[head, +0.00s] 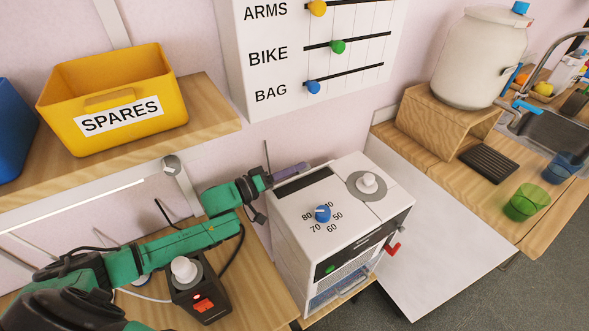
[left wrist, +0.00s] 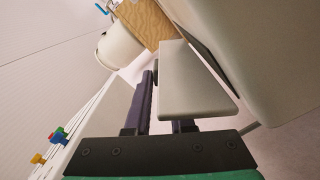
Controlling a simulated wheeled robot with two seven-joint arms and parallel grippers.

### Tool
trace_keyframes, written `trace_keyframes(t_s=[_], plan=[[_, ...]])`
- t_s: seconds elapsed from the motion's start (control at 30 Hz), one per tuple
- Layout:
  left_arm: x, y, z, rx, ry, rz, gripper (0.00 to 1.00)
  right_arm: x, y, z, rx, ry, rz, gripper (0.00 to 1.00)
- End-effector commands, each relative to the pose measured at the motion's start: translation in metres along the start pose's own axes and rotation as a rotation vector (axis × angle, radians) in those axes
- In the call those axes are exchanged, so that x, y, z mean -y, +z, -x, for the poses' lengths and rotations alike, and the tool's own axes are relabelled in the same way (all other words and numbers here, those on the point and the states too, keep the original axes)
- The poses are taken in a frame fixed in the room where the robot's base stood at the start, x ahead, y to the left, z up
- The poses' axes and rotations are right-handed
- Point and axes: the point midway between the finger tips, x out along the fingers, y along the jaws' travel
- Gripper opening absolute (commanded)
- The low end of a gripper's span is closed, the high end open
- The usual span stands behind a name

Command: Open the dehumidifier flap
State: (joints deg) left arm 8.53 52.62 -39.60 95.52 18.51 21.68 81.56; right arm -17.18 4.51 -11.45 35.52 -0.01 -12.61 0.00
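The dehumidifier (head: 318,215) is a white box with a blue dial (head: 322,213), temperature-like numbers and a round grey disc with a white knob on top. A dark slot (head: 302,185) runs along the back left of its top. My left gripper (head: 290,169) is at the back left edge, by this slot. In the left wrist view, a pale slab (left wrist: 190,85), which looks like the flap, overlaps the right finger and hides most of it. The left finger stands clear beside it, with the finger bases apart. Contact cannot be told. My right gripper is not in view.
A black box with a white knob and red switch (head: 204,304) stands left of the dehumidifier. A yellow SPARES bin (head: 112,100) is on the shelf above my left arm. A slider board (head: 270,75) hangs on the wall behind. A white surface (head: 430,235) lies right, clear.

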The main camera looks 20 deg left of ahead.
Motion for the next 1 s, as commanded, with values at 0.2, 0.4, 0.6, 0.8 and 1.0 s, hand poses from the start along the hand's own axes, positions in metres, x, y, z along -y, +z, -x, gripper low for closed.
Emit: trace_keyframes(t_s=[0.2,0.4,0.6,0.8,1.0], plan=[[0.000,0.000,0.000,0.000,0.000,-0.001,0.47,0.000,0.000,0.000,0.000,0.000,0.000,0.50],[0.001,0.000,0.002,0.000,-0.001,0.000,0.47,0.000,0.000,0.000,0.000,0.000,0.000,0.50],[0.002,0.002,0.027,0.003,-0.004,-0.001,0.47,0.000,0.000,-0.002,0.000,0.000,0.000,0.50],[0.001,0.002,0.061,0.005,-0.004,0.000,0.47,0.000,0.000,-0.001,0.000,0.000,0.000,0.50],[0.000,0.001,0.093,0.004,-0.004,0.001,0.47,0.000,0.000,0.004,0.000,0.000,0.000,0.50]])
